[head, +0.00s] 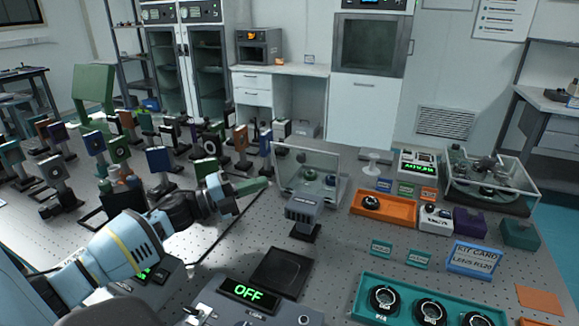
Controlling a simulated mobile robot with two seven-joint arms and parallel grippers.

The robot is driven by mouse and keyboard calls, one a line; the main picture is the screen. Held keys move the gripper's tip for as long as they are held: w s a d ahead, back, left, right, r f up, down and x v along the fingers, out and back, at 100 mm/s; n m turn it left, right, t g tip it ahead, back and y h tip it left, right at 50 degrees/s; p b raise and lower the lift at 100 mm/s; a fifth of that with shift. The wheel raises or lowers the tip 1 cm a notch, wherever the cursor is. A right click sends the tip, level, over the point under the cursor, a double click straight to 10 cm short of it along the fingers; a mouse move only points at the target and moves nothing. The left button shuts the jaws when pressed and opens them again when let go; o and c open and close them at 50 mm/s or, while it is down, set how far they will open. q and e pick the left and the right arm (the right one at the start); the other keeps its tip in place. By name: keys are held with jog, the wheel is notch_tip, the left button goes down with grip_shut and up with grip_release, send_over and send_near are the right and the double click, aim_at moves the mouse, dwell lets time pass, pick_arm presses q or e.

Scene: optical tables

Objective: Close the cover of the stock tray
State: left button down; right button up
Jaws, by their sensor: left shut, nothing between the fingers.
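A clear box (287,187) with small green and dark parts inside stands mid-table. It looks like the stock tray. Its transparent cover (306,153) appears raised and upright at the back, though the clear panels make its exact angle hard to tell. My left arm comes in from the left. My left gripper (258,185) is shut and empty, just left of the clear box, at about the height of its walls in the picture. A small gap seems to separate them. My right gripper is out of view.
A grey device on a post (303,209) stands in front of the clear box. An orange tray (398,216) and a larger clear enclosure (520,190) are to the right. Several optic mounts crowd the left. A teal tray (367,281) holds round mounts in front.

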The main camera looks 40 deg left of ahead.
pick_arm(q)
send_near(304, 159)
jog(key=w+d, duration=0.2)
jog(key=d, duration=0.2)
jog(key=shift+w+a+r+b, duration=0.2)
jog(key=shift+w+b, duration=0.15)
jog(key=shift+w, duration=0.35)
jog(key=shift+w+a+r+b, duration=0.2)
jog(key=shift+w+b, duration=0.15)
jog(key=shift+w, duration=0.35)
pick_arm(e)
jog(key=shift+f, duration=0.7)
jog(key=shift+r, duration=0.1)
